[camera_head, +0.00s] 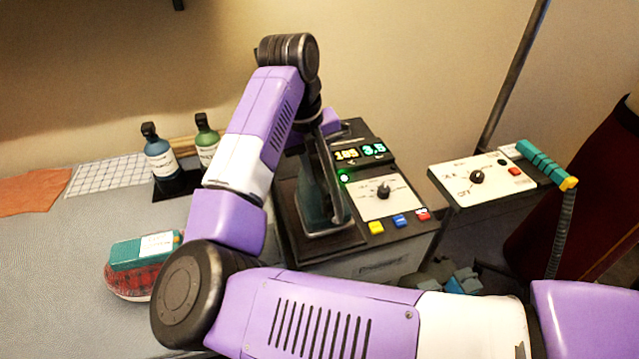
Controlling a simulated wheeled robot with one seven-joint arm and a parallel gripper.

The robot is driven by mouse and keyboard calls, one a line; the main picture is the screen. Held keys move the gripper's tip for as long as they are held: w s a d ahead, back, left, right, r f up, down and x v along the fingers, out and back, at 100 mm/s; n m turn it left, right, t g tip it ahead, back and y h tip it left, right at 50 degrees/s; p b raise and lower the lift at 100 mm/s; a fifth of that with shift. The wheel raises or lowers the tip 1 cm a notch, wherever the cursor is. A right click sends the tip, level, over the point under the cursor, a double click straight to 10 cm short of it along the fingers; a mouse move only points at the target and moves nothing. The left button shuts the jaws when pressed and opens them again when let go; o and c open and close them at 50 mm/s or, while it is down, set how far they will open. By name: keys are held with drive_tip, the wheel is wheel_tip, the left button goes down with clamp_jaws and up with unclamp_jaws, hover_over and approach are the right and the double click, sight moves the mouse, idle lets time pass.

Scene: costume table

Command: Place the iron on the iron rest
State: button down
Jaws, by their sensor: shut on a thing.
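The iron (318,196) looks like a dark teal body with a grey edge, steeply tilted on the left part of the black station. My gripper (322,128) is at its upper end, shut on it; the fingers are largely hidden by my own arm. The iron rest seems to be the dark left part of the station top (291,226), beside the control panel. The iron's lower end is over this area; I cannot tell whether it touches it.
The station's panel (385,196) has lit digits, a knob and coloured buttons. Bottles (160,155) stand at the back left. A red plaid pad (128,278) carries a teal block (140,251). A second control box (475,178) and an upright cord (562,232) are on the right.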

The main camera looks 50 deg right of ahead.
sight(314, 203)
drive_tip(key=shift+f, duration=2.2)
drive_tip(key=shift+f, duration=0.1)
drive_tip(key=c, duration=1.1)
unclamp_jaws()
drive_tip(key=shift+f, duration=0.1)
